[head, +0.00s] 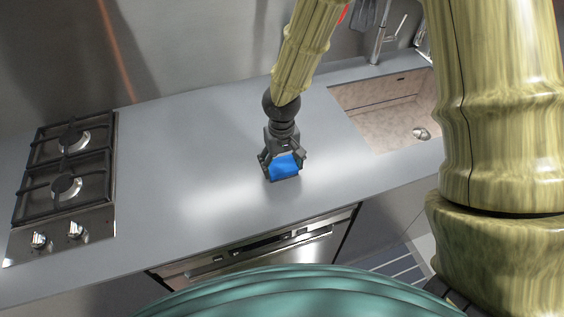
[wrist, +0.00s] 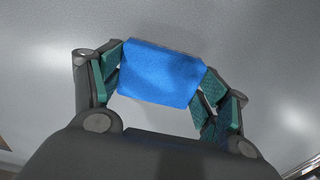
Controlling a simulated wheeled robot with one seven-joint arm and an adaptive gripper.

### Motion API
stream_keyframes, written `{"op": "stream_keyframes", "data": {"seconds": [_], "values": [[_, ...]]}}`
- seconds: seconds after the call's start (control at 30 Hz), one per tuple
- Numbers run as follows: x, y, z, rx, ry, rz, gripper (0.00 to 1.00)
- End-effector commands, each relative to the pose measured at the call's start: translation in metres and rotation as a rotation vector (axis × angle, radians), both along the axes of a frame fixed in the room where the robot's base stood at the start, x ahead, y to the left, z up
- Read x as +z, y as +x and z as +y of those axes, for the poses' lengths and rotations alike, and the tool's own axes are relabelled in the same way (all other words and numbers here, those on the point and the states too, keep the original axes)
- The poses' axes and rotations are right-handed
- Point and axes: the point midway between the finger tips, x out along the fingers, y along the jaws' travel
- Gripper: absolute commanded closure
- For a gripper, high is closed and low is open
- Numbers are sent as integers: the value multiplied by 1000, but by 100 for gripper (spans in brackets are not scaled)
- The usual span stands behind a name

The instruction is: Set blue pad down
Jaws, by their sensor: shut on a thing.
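The blue pad (head: 285,167) is a small flat-faced block seen between the fingers of my gripper (head: 283,165) in the head view. In the wrist view the blue pad (wrist: 160,73) sits between the two green-padded fingertips of my gripper (wrist: 161,80). The gripper is shut on it, with a fingertip against its left and right ends. The pad is over the grey counter (head: 185,150), close to its surface. I cannot tell whether the pad touches the counter.
A gas hob (head: 65,180) with two burners is at the left. A sink (head: 390,112) with a tap (head: 380,35) is at the right. An oven front (head: 258,250) lies below the counter's front edge. The counter between hob and gripper is clear.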

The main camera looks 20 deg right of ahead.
Motion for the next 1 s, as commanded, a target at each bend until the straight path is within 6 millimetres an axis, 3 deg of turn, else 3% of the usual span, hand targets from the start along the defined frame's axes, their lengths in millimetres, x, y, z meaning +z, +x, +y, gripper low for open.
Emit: {"op": "stream_keyframes", "data": {"seconds": [0.37, 0.4, 0.5, 1.0], "values": [[-8, -1, 0, 0, 1, 0, 44], [-8, -1, 0, 0, 1, 0, 18], [-8, -1, 0, 0, 1, 0, 3], [-1, 0, 0, -1, 0, -1, 3]]}}
